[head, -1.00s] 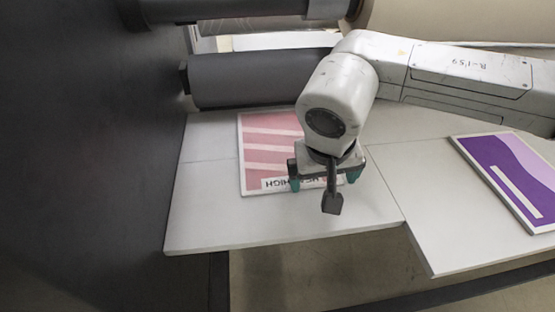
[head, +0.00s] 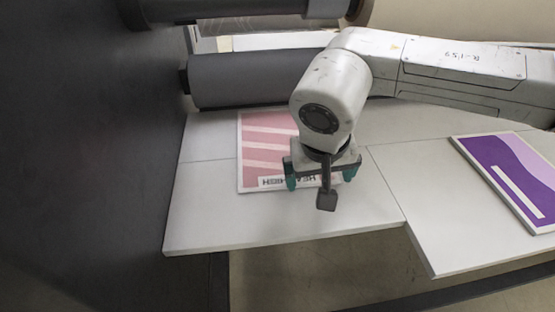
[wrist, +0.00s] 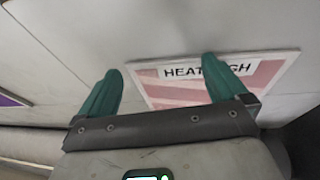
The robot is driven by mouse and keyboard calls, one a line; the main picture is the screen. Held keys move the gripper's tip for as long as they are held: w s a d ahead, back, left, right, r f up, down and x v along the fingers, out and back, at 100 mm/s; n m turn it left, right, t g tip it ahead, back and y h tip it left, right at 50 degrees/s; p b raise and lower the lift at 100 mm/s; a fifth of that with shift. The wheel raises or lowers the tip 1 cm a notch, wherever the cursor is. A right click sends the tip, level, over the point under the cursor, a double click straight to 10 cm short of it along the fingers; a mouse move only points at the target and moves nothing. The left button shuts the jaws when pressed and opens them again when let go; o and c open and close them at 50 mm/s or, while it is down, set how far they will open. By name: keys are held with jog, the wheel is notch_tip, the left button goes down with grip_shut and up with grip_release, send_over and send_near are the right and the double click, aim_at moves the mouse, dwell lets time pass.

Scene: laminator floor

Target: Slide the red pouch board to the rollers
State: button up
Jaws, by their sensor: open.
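The red pouch board (head: 262,150), pink-red with pale stripes and a white label strip, lies flat on the white table. Its far edge is close to the dark lower roller (head: 255,80), with the upper roller (head: 230,9) above. My gripper (head: 320,180) is open, its teal fingers spread over the board's near, labelled end, and hides the right part of the board. In the wrist view my gripper (wrist: 160,66) has one finger over the board (wrist: 268,76) and the other left of it, over bare table. I cannot tell whether the fingers touch anything.
A purple board (head: 512,175) lies on the right part of the table. The white table (head: 205,215) is bare left of and in front of the red board, and ends at a front edge. A dark panel (head: 85,150) stands close on the left.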

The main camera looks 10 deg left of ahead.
jog(key=shift+w+a, duration=0.25)
jog(key=shift+w, duration=0.85)
jog(key=shift+s+d, duration=0.1)
jog(key=shift+s, duration=0.15)
dwell(0.4)
jog(key=shift+d, duration=0.15)
jog(key=shift+w+d, duration=0.25)
jog(key=shift+d, duration=0.45)
jog(key=shift+w+a, duration=0.25)
jog(key=shift+w, duration=0.55)
jog(key=shift+w+a, duration=0.25)
jog(key=shift+w, duration=0.55)
jog(key=shift+s+d, duration=0.15)
jog(key=shift+s, duration=0.5)
dwell(0.8)
jog(key=shift+p, duration=0.3)
